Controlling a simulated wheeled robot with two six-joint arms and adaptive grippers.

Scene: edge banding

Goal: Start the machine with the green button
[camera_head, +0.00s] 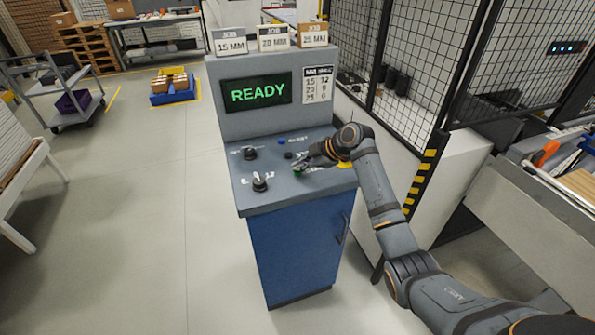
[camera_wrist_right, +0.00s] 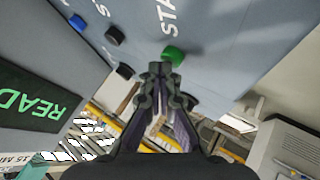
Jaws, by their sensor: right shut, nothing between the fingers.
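The control console (camera_head: 275,195) stands ahead, with a sloped grey panel and a blue cabinet. Its screen (camera_head: 257,92) reads READY in green. The green button (camera_wrist_right: 174,56) sits beside lettering that begins STA in the right wrist view. In the head view it (camera_head: 298,172) is largely covered by my right gripper (camera_head: 304,164). My right gripper is shut and empty, and its fingertips (camera_wrist_right: 160,68) are right beside the green button in the wrist view. I cannot tell whether they touch it. My left gripper is not in view.
Two black knobs (camera_head: 260,182) (camera_head: 250,153) and a blue button (camera_head: 281,141) are on the panel. Open floor (camera_head: 150,220) lies at left.

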